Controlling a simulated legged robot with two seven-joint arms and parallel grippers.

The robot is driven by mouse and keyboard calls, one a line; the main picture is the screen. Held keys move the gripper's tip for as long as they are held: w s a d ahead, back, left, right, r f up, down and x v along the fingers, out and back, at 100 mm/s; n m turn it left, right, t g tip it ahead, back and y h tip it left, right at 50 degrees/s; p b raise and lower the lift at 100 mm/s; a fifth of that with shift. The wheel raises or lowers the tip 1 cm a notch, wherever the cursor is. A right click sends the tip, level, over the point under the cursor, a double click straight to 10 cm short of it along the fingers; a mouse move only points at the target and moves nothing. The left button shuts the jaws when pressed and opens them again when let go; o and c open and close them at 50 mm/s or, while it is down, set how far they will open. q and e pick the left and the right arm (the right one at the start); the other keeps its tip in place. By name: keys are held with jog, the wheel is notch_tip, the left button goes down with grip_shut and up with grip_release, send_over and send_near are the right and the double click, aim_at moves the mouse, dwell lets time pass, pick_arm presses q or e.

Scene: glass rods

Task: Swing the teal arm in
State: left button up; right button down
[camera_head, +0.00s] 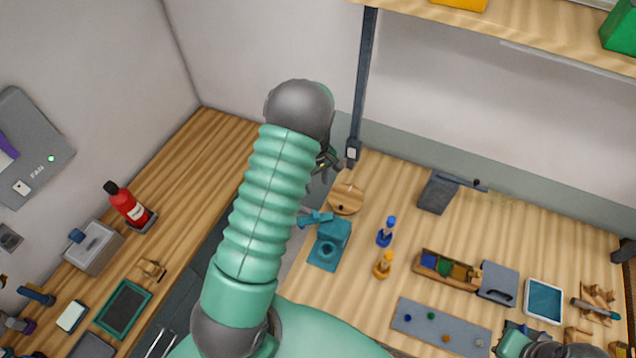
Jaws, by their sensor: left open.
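A teal stand (332,240) sits at the left edge of the right-hand bench. Its short teal arm (316,218) points left, out past the bench edge, and its left end is close to my own green arm in the picture. My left gripper (327,162) is open, above and behind the teal arm, near the bench's back left corner. It is partly hidden by my arm and holds nothing that I can see. My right gripper (540,347) is at the bottom right edge, cut off, so its fingers do not show clearly.
A round wooden piece (346,198) stands just behind the teal stand. Blue (386,232) and yellow (383,265) bottles stand to its right. A grey stand (437,192) is farther back. A dark post (363,90) rises behind my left gripper.

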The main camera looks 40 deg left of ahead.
pick_arm(q)
jog(key=shift+a+r, duration=0.2)
jog(key=shift+r, duration=0.15)
jog(key=shift+w+d+r, duration=0.1)
jog(key=shift+d, duration=0.2)
notch_tip(320, 180, up, 17)
jog(key=b, duration=0.5)
jog(key=shift+f+b, duration=0.2)
jog(key=shift+b, duration=0.2)
jog(key=shift+c, duration=0.4)
